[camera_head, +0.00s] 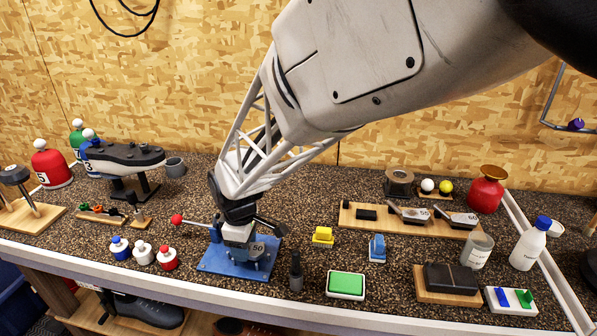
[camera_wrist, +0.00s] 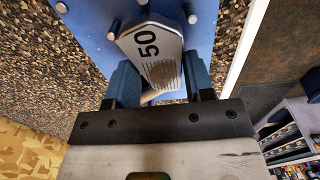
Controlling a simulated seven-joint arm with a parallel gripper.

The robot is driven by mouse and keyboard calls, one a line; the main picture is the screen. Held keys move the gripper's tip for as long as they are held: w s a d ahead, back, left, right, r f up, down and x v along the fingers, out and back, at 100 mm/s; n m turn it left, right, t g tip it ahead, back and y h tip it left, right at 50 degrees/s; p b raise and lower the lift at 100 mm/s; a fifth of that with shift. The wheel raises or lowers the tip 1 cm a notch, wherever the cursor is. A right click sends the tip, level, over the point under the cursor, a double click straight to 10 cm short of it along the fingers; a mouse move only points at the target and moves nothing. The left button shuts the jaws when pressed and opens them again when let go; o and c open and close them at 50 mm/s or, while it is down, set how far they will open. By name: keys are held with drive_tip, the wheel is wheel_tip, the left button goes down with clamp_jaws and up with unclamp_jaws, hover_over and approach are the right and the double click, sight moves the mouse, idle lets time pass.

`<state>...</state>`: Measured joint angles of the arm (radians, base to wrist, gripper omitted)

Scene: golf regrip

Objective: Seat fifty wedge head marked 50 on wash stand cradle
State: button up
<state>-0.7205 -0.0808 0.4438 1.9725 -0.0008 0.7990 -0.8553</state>
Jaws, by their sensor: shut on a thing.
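The wedge head marked 50 (camera_head: 257,248) is a grey clubhead at my gripper, low over the blue wash stand (camera_head: 216,262). My gripper (camera_head: 241,232) is shut on the wedge head. In the wrist view, the grooved face and black 50 of the wedge head (camera_wrist: 150,48) show between the two blue fingers of my gripper (camera_wrist: 159,68). The blue plate of the wash stand (camera_wrist: 92,28) with its bolts lies behind the head. The cradle contact is hidden by the head and fingers, so I cannot tell whether the head touches it.
A red-knobbed lever (camera_head: 177,219) stands left of the wash stand. Small bottles (camera_head: 143,253) are at front left, and a dark upright tool (camera_head: 296,272) is at right. A green pad (camera_head: 346,284) and yellow block (camera_head: 322,236) lie further right. A wooden rack (camera_head: 405,220) holds other heads.

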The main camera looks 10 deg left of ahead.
drive_tip(key=o, duration=0.9)
drive_tip(key=shift+s+d+f, duration=0.1)
drive_tip(key=shift+s+f, duration=0.05)
drive_tip(key=shift+f, duration=0.45)
drive_tip(key=shift+s+f, duration=0.1)
drive_tip(key=shift+c, duration=0.4)
drive_tip(key=shift+r, duration=0.35)
drive_tip(key=shift+o, duration=0.9)
drive_tip(key=shift+r, duration=0.2)
drive_tip(key=shift+w+r, duration=0.15)
drive_tip(key=shift+r, duration=0.55)
drive_tip(key=shift+w+r, duration=0.1)
drive_tip(key=shift+r, duration=2.65)
